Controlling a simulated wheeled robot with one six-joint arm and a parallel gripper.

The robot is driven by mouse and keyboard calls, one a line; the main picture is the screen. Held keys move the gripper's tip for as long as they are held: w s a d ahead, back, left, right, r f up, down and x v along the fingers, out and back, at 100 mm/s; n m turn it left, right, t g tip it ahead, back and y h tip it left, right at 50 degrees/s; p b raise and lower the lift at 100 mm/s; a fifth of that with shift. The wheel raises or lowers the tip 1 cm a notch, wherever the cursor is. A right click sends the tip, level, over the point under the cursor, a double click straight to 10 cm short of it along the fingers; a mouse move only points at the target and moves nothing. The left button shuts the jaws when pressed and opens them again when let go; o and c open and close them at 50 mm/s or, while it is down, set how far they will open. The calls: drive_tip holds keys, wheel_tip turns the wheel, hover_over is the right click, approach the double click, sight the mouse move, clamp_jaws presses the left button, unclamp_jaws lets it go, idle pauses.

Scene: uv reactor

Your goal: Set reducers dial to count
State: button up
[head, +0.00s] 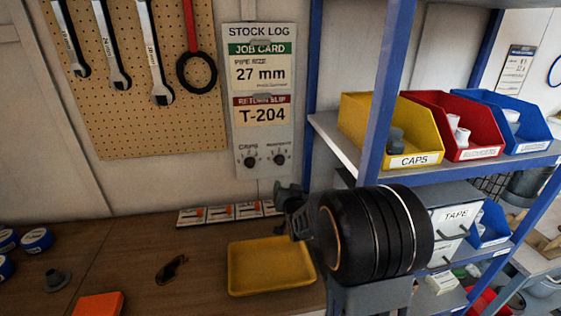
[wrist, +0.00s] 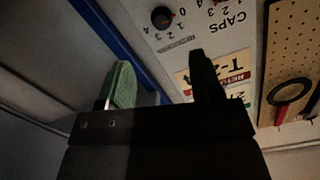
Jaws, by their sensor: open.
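The stock log board (head: 261,60) hangs on the back wall with a job card reading 27 mm and a return slip reading T-204. At its bottom are the caps dial (head: 250,162) and, to its right, the reducers dial (head: 280,160). The wrist view shows the board upside down, with the black reducers dial (wrist: 162,17) beside numbers 1 to 4 at the top. Its exact setting is hard to read. My gripper (wrist: 162,85) is open and empty, apart from the dial. In the head view my arm stands below the board.
On the right shelf stand a yellow caps bin (head: 380,140) with grey pieces, a red bin (head: 440,115) with white pieces, and a blue bin (head: 512,115). A blue shelf post (head: 385,85) stands right of the board. A yellow tray (head: 240,265) lies on the bench.

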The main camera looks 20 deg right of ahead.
sight(280, 163)
drive_tip(key=shift+t+h, duration=0.3)
drive_tip(key=shift+t, duration=0.3)
drive_tip(key=p+x, duration=0.1)
drive_tip(key=x, duration=0.4)
drive_tip(key=p+x, duration=0.2)
drive_tip(key=x, duration=0.2)
drive_tip(key=p+x, duration=0.1)
drive_tip(key=x, duration=0.4)
drive_tip(key=shift+w+d+r+p, duration=0.25)
drive_tip(key=shift+d+r+p, duration=0.05)
drive_tip(key=shift+d, duration=0.05)
drive_tip(key=shift+m, duration=0.3)
drive_tip(key=c, duration=0.9)
